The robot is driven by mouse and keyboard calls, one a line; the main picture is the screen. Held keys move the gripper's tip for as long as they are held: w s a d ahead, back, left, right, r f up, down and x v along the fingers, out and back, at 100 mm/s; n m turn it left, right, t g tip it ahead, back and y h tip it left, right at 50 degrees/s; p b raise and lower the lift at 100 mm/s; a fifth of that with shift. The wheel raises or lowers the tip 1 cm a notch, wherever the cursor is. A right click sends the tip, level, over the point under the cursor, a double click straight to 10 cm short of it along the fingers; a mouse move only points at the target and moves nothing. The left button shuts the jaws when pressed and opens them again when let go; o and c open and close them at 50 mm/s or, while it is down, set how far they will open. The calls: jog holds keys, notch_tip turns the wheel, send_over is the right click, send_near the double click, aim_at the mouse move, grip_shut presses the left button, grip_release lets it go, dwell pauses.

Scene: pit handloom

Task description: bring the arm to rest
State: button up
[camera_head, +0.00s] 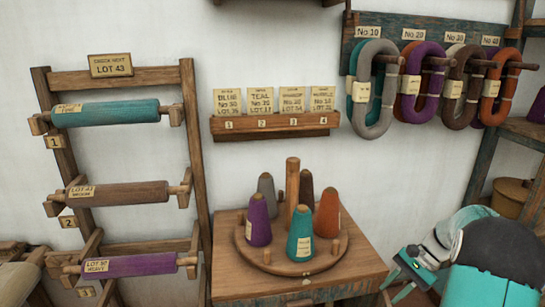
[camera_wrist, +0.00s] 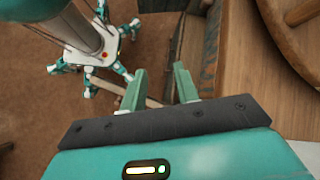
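My arm (camera_head: 495,250) is folded low at the right edge in the head view, right of the table. My gripper (camera_wrist: 160,75) shows in the wrist view with its two green fingers apart and nothing held between them. The fingers point toward the floor and my own legs.
A wooden table (camera_head: 232,278) bears a round stand (camera_head: 270,260) with several yarn cones. Its edge is close to my gripper. A rack (camera_head: 130,75) with three rollers stands left. A card shelf (camera_head: 275,124) and a peg board (camera_head: 435,25) with yarn hanks hang on the wall.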

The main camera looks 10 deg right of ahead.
jog(key=s+a+r+n+h, duration=0.2)
jog(key=a+r+n+h, duration=0.1)
jog(key=a+r, duration=0.5)
jog(key=s+a+r+n+h, duration=0.25)
jog(key=a+r+n, duration=0.2)
jog(key=a, duration=0.45)
jog(key=s+a+r+n+t+h, duration=0.2)
jog(key=s+a+r+n+t, duration=0.2)
jog(key=s+a, duration=0.7)
jog(key=shift+s+a+r+n+t+h, duration=0.2)
jog(key=shift+n+t+h, duration=0.15)
jog(key=shift+n+t, duration=0.7)
